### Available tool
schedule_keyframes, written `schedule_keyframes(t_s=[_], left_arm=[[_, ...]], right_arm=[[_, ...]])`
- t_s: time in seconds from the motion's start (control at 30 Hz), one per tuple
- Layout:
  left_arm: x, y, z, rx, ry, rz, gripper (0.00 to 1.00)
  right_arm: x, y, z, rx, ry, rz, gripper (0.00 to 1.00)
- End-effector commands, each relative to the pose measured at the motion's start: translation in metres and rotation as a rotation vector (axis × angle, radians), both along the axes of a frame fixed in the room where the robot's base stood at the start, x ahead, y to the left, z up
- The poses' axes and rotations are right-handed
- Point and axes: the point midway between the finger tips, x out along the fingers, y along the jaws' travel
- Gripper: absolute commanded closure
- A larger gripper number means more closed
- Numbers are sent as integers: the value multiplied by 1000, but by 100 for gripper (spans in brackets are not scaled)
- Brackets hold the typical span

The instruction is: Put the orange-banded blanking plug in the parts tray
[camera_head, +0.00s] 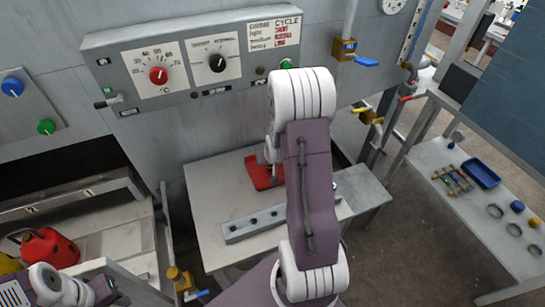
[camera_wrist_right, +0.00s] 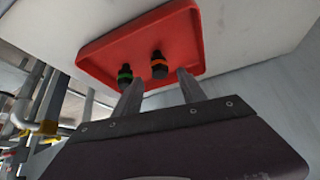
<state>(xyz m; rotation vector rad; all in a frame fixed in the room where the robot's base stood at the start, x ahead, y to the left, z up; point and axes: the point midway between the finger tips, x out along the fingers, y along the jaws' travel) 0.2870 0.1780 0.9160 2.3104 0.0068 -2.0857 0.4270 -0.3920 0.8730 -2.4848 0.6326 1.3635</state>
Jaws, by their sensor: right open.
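The red parts tray (camera_head: 261,180) lies on the pale table below the control panel, partly hidden by my right arm. In the right wrist view the tray (camera_wrist_right: 105,45) holds two dark plugs. The orange-banded blanking plug (camera_wrist_right: 159,68) is on the right, and a green-banded plug (camera_wrist_right: 125,74) is to its left. My right gripper (camera_wrist_right: 159,82) is open, its two fingers apart at the tray. The orange-banded plug shows in the gap between the fingertips, with no clear contact. My left gripper is not in view; only part of that arm shows at bottom left.
A grey block (camera_head: 238,232) with several dark spots along its top lies in front of the tray. The control panel (camera_head: 200,62) stands behind. A red can (camera_head: 50,247) is at left. A side bench (camera_head: 470,220) at right bears a blue tray (camera_head: 481,172) and small parts.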

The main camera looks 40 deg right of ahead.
Motion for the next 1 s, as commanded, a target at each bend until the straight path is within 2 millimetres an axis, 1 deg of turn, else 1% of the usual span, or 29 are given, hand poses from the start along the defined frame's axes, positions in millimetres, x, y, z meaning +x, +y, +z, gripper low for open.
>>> schedule_keyframes(t_s=[0.03, 0.1, 0.2, 0.33, 0.5, 0.67, 0.7, 0.77, 0.83, 0.87, 0.9, 0.97, 1.0], left_arm=[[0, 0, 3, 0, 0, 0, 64], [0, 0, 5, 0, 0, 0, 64], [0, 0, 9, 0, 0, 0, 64], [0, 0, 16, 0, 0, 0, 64], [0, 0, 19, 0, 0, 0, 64], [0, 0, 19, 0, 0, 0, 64], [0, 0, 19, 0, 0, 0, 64], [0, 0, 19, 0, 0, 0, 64], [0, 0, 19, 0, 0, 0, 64], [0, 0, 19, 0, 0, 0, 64], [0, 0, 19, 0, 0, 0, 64], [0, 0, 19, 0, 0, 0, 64], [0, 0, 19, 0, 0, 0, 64]], right_arm=[[-4, 2, 13, -2, -4, 0, 52], [-12, 7, 27, -2, -5, -1, 52], [-22, 12, 45, -3, -4, 1, 52], [-33, 18, 63, -1, -3, 0, 52], [-40, 22, 74, 0, 0, 0, 52], [-42, 24, 75, 1, 2, 2, 52], [-42, 29, 74, 5, 10, 14, 52], [-45, 51, 72, 22, 48, 59, 52], [-56, 93, 67, 54, 128, 152, 52], [-63, 113, 66, 68, 168, 197, 52], [-75, 137, 64, 86, 221, 252, 52], [-94, 167, 62, 106, 296, 331, 52], [-107, 183, 61, 118, 341, 375, 52]])
